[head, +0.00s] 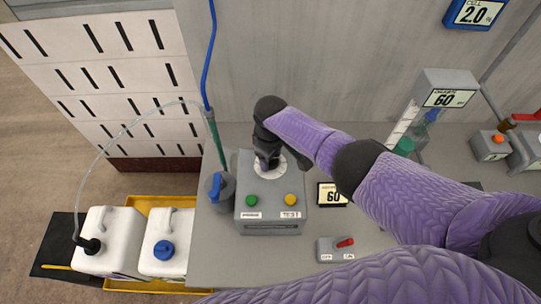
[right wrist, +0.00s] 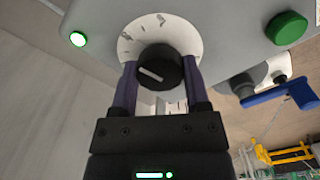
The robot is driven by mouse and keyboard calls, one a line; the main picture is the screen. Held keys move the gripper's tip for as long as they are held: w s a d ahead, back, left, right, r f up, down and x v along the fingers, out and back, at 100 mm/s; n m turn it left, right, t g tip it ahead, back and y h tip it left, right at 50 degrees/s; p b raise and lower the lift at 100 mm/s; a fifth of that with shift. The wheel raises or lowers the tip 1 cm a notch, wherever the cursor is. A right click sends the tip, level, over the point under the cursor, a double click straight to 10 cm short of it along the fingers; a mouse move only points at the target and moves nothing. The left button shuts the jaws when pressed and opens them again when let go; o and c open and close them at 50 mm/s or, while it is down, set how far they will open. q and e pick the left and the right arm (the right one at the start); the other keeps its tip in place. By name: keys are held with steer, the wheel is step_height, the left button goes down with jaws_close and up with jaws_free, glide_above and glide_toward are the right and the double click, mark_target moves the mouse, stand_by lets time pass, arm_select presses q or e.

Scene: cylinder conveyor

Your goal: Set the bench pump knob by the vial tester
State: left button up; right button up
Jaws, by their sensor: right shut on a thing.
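The bench pump is a grey box (head: 266,220) on the bench, with a green button (head: 251,200) and a yellow button (head: 290,200) on its top. Its black knob (right wrist: 160,67) sits on a white marked dial (right wrist: 125,46), and a white pointer line shows on it. My right gripper (head: 268,163) is over the dial and mostly hides the knob in the head view. In the right wrist view its two fingers (right wrist: 160,75) are shut on the knob's sides. A grey instrument (head: 448,80), possibly the vial tester, shows 60 at the right. My left gripper is not in view.
A small box with a red switch (head: 342,246) is in front. A blue-handled valve (head: 216,187) is close left of the pump. White jugs (head: 108,240) stand lower left.

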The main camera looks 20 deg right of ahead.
steer(key=o, duration=1.3)
steer(key=shift+r, duration=0.1)
step_height(320, 180, up, 10)
steer(key=p, duration=0.3)
steer(key=shift+p, duration=0.4)
